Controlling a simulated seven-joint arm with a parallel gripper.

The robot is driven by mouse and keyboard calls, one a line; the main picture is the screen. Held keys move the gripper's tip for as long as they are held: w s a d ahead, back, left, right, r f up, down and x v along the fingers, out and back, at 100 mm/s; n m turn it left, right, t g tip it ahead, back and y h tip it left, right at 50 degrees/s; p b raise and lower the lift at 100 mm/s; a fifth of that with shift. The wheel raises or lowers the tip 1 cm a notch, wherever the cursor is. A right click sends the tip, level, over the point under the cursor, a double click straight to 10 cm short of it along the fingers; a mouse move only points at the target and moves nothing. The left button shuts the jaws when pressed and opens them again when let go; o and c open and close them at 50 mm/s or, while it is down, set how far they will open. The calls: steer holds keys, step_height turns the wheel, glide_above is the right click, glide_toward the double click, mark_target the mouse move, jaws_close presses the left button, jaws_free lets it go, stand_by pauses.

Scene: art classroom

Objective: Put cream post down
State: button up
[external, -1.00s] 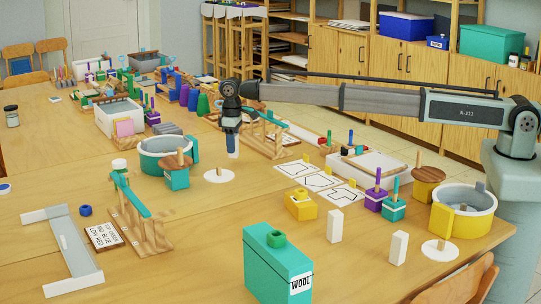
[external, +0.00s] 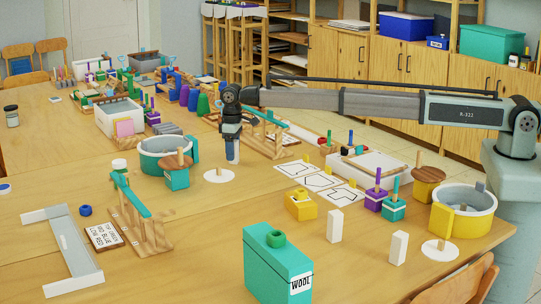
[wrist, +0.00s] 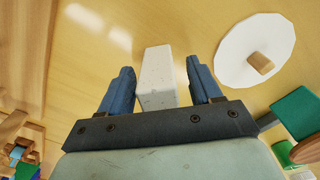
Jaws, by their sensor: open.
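The cream post (wrist: 157,76) stands between the two blue fingers of my gripper (wrist: 160,88) in the wrist view, with a gap on each side. My gripper (external: 231,135) is open. In the external view the post (external: 233,151) shows pale and upright below the fingers, its foot at the tabletop; the fingers hide its upper part. It stands just behind a white disc with a wooden peg (external: 219,176), which is at the upper right in the wrist view (wrist: 243,68).
A teal round tub (external: 150,160) and a teal block under a round wooden top (external: 176,180) are left of the post. A wooden rack (external: 262,140) is close on its right. White outlined cards (external: 320,182) and two white posts (external: 335,226) (external: 399,247) are further right.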

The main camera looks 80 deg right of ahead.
step_height(320, 180, up, 12)
steer(key=shift+r, duration=0.15)
stand_by(0.6)
steer(key=shift+o, duration=0.4)
